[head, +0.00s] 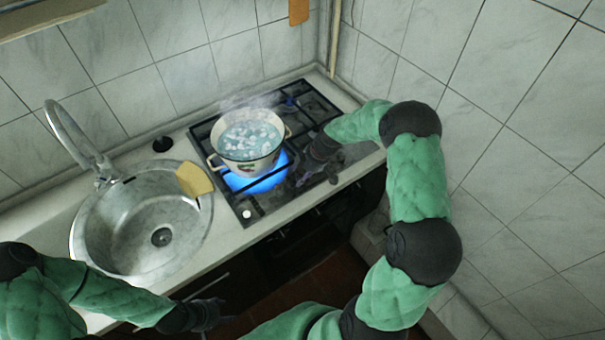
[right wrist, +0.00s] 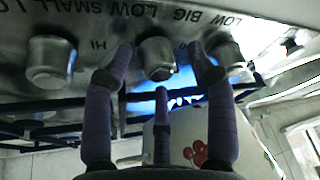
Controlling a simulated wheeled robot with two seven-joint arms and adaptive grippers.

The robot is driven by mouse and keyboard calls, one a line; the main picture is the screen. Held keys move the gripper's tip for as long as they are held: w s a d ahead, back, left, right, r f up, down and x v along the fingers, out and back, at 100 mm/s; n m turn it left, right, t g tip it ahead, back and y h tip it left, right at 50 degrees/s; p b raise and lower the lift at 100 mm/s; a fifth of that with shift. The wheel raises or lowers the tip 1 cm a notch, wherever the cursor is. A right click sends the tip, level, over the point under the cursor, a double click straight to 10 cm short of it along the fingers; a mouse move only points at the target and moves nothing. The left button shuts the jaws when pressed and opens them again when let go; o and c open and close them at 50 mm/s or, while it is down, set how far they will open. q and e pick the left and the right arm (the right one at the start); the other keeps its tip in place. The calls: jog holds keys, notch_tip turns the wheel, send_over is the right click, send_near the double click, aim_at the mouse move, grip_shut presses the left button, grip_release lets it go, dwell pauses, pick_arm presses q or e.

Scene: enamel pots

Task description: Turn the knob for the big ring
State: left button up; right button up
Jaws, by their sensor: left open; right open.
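In the right wrist view a row of metal knobs sits on a steel panel with upside-down lettering. The middle knob (right wrist: 156,58) is close to the word BIG. My right gripper (right wrist: 160,62) is open, with a fingertip on each side of that knob and a third finger pointing at it from below; contact cannot be told. In the head view my right gripper (head: 303,176) is at the right part of the gas hob (head: 254,208). A blue flame (head: 262,181) burns under a white pot (head: 248,160). My left gripper (head: 212,314) is open and empty, in front of the counter.
Two other knobs flank the middle one, at left (right wrist: 50,62) and right (right wrist: 228,57). The pot holds steaming, bluish contents. A round steel sink (head: 110,255) with a tap (head: 80,145) and a yellow sponge-like piece (head: 194,179) lies left of the hob. Tiled walls enclose the corner.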

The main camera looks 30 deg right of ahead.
jog(key=c, duration=1.1)
jog(key=shift+o, duration=0.2)
jog(key=shift+s+a+f, duration=0.1)
